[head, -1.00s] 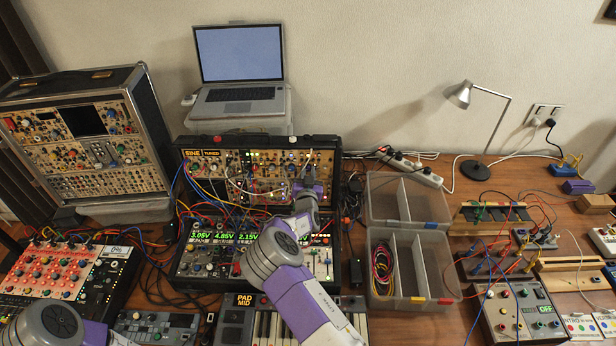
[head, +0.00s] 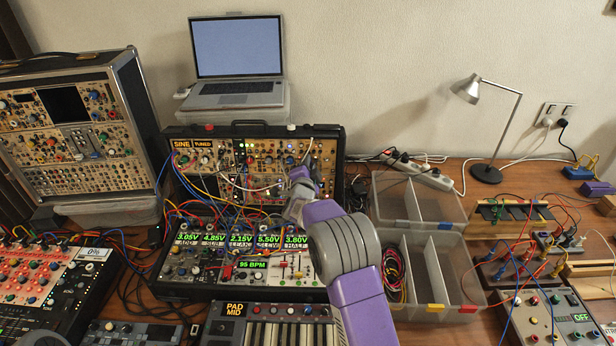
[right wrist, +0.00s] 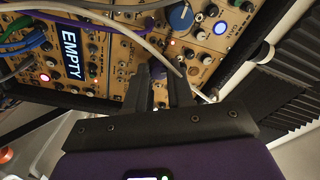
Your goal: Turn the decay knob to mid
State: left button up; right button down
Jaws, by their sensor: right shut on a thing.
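The upper synth case (head: 221,130) stands at the back middle in the head view, its tan panel full of knobs, jacks and cables. My right gripper (head: 313,165) is at the right part of this panel. In the right wrist view its two dark fingers (right wrist: 160,88) reach to the panel and are shut on a small knob, taken to be the decay knob. A larger blue knob (right wrist: 180,15) sits apart from the fingers. My left gripper is not in view.
Patch cables cross the panel; a grey cable (right wrist: 150,45) runs close by the fingers. A lower case with green displays (head: 240,240) and a keyboard (head: 262,332) lie under my right arm. A clear divided box (head: 430,312) stands to the right.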

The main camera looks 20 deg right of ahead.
jog(key=shift+m+g+b, duration=0.4)
jog(key=shift+m+b, duration=1.85)
jog(key=shift+m, duration=0.45)
jog(key=c, duration=1)
grip_release()
jog(key=v, duration=0.7)
jog(key=shift+s+a+r, duration=0.1)
jog(key=shift+s+a, duration=0.05)
jog(key=shift+s, duration=0.1)
